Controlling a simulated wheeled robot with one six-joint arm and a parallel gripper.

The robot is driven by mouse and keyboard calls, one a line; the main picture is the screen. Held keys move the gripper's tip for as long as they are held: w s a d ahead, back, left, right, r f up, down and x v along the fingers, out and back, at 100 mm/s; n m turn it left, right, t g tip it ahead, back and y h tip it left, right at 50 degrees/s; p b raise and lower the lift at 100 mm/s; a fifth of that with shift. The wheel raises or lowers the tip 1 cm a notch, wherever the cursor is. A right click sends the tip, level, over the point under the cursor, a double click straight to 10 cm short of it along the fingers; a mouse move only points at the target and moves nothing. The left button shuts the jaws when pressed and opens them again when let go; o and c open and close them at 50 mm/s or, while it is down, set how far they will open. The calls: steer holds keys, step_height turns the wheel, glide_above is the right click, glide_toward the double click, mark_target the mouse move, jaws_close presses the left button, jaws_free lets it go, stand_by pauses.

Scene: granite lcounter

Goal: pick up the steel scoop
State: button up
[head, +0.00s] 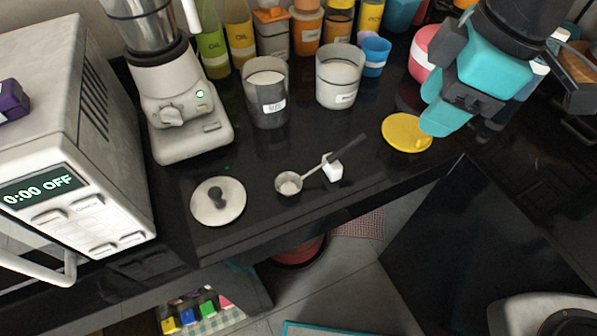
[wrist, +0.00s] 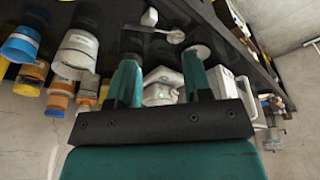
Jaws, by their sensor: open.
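The steel scoop (head: 289,184) lies on the black counter, its round bowl toward the lower left and its dark-ended handle running to the upper right. A small white block (head: 332,168) is at the handle; I cannot tell whether they touch. In the wrist view the scoop (wrist: 176,37) shows near the top, beyond the fingertips, with the white block (wrist: 149,17) close by. My teal gripper (head: 437,118) is open and empty, to the right of the scoop and over the edge of a yellow disc (head: 400,131). Its two fingers (wrist: 160,68) stand apart in the wrist view.
A round steel lid (head: 228,205) lies left of the scoop. Two glass canisters (head: 267,95) (head: 340,80) stand behind it, with a blender (head: 185,110) and a microwave (head: 75,140) at left. Bottles and jars line the back. The counter's front edge is close to the scoop.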

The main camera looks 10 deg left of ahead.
steer(key=w+a+f+n+h, duration=0.1)
steer(key=w+a+f+n, duration=0.2)
steer(key=w+a+n, duration=0.45)
steer(key=n+t, duration=0.1)
steer(key=n, duration=0.1)
glide_toward(354, 142)
steer(key=shift+h, duration=0.3)
steer(key=f, duration=0.2)
steer(key=a+f, duration=0.1)
steer(key=f, duration=0.1)
steer(key=w+f+p, duration=0.1)
steer(key=f, duration=0.2)
steer(key=shift+a, duration=0.35)
steer(key=shift+w+a+f+p, duration=0.1)
steer(key=shift+w+f+p, duration=0.1)
steer(key=shift+f, duration=0.7)
steer(key=shift+w+d+f+p, duration=0.1)
steer(key=shift+f+p, duration=0.05)
steer(key=shift+f, duration=0.7)
steer(key=shift+w+a+f+p, duration=0.1)
steer(key=shift+f+p, duration=0.1)
steer(key=shift+f, duration=0.7)
jaws_close()
